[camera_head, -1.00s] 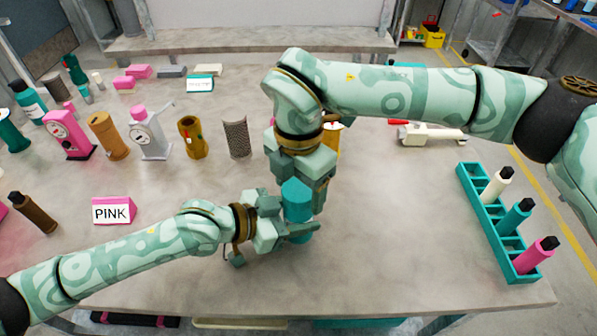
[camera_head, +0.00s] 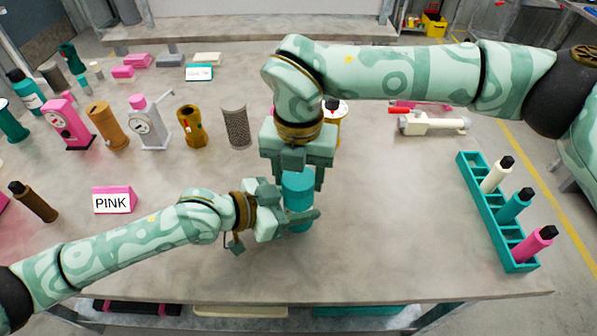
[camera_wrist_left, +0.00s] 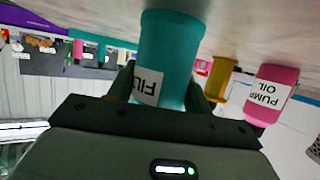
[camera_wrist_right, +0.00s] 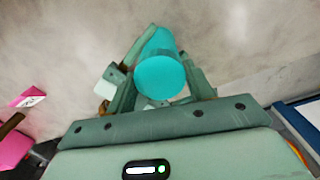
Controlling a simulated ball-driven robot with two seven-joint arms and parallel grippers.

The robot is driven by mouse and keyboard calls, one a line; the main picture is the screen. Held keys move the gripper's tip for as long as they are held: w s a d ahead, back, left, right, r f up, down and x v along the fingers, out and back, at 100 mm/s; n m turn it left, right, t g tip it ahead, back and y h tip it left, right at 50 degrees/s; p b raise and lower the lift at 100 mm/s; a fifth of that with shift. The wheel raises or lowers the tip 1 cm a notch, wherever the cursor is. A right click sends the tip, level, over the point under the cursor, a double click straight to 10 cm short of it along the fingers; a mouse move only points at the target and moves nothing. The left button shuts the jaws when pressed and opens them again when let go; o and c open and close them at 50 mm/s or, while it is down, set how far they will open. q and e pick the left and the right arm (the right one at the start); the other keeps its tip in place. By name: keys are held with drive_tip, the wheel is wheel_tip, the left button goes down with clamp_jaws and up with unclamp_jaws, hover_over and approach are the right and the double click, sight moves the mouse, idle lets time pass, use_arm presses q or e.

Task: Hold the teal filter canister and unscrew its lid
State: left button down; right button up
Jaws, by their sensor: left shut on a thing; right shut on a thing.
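The teal filter canister (camera_head: 298,190) stands upright near the front middle of the table. My left gripper (camera_head: 301,218) is shut on its body from the left side. In the left wrist view the canister (camera_wrist_left: 168,55) sits between the fingers, with part of a white "FIL" label showing. My right gripper (camera_head: 297,176) reaches down from above and is shut on the lid at the top. In the right wrist view the round teal lid (camera_wrist_right: 160,77) is between the fingers. The seam between lid and body is hidden, so I cannot tell whether they are apart.
A teal rack (camera_head: 487,215) with white, teal and pink bottles stands at the right. A white tool with a red handle (camera_head: 432,124) lies behind it. A "PINK" sign (camera_head: 113,201) and a brown bottle (camera_head: 34,202) are at left. Several pump parts stand at back left.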

drive_tip(key=o, duration=1.1)
drive_tip(key=shift+c, duration=0.2)
wheel_tip(320, 180, up, 5)
drive_tip(key=shift+f, duration=0.15)
drive_tip(key=shift+c, duration=0.4)
wheel_tip(320, 180, up, 3)
drive_tip(key=shift+r+m, duration=0.1)
drive_tip(key=shift+m, duration=1)
wheel_tip(320, 180, down, 8)
